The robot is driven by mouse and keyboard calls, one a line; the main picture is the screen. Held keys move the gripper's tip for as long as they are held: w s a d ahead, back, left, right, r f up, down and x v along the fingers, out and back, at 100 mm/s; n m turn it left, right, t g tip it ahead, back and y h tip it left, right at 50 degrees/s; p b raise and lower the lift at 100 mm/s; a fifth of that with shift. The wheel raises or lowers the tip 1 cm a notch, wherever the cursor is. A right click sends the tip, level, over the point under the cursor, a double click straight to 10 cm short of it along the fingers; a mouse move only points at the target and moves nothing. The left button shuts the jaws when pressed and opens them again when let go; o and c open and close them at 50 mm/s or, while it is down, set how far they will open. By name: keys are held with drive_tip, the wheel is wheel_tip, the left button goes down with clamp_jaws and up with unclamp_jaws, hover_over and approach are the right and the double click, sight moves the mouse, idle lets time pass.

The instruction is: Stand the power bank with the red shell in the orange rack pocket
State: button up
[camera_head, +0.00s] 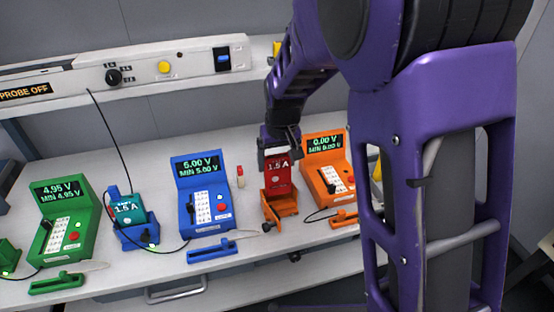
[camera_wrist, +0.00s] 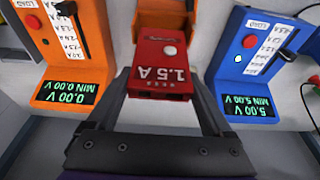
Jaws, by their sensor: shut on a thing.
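An orange tester (camera_head: 326,175) reading 0.00 V stands right of the pocket, a blue tester (camera_head: 203,197) reading 5.00 V left of it. A teal power bank (camera_head: 125,209) stands in a blue pocket (camera_head: 140,236). A green tester (camera_head: 65,219) is farther left. A black cable lies near the orange pocket.

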drive_tip(key=shift+s+d+f+b, duration=0.1)
drive_tip(key=shift+s+f+b, duration=0.1)
drive_tip(key=shift+f+b, duration=1.45)
drive_tip(key=o, duration=1.2)
drive_tip(key=shift+f+p, duration=0.2)
drive_tip(key=shift+p, duration=0.1)
drive_tip(key=shift+c, duration=0.2)
